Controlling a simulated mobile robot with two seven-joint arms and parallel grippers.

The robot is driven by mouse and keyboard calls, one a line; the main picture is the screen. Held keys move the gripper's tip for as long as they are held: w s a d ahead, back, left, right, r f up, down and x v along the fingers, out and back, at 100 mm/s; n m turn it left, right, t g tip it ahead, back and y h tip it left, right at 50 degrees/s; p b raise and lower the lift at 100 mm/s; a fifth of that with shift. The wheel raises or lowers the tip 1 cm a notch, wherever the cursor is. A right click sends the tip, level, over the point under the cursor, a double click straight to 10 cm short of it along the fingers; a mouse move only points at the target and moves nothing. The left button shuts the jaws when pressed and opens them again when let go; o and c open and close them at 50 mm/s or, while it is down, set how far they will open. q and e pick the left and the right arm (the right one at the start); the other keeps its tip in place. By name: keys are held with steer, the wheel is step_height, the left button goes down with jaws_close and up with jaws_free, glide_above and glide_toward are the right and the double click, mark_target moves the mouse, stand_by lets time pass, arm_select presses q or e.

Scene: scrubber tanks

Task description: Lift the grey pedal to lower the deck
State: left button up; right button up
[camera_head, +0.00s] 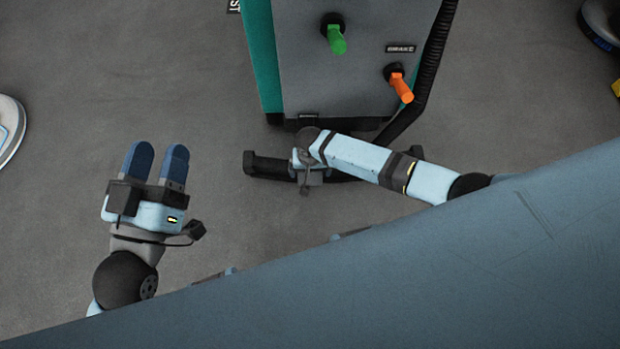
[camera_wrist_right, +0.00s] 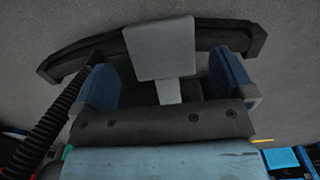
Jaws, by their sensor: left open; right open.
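The grey pedal (camera_wrist_right: 160,50) is a flat plate on a short grey stem, in the upper middle of the right wrist view. My right gripper (camera_wrist_right: 165,78) is open, with one blue finger on each side of the pedal's stem. A gap shows between each finger and the pedal; I cannot tell their relative depth. In the head view my right arm hides the pedal and the right fingers. My left gripper (camera_head: 157,155) is open and empty over bare floor at the left of the head view.
The scrubber body (camera_head: 345,70) has a green lever (camera_head: 337,40) and an orange lever (camera_head: 402,88). A black curved bar (camera_head: 265,165) lies behind it at floor level. A black hose (camera_wrist_right: 45,130) runs close on the left of my right gripper.

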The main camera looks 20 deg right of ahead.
mark_target(310, 176)
arm_select(q)
steer(key=shift+g, duration=0.8)
steer(key=f+b, duration=0.1)
steer(key=f, duration=0.3)
steer(key=shift+w+d+b, duration=0.15)
steer(key=shift+w+b, duration=0.05)
steer(key=shift+b, duration=0.2)
arm_select(e)
step_height(310, 176, down, 5)
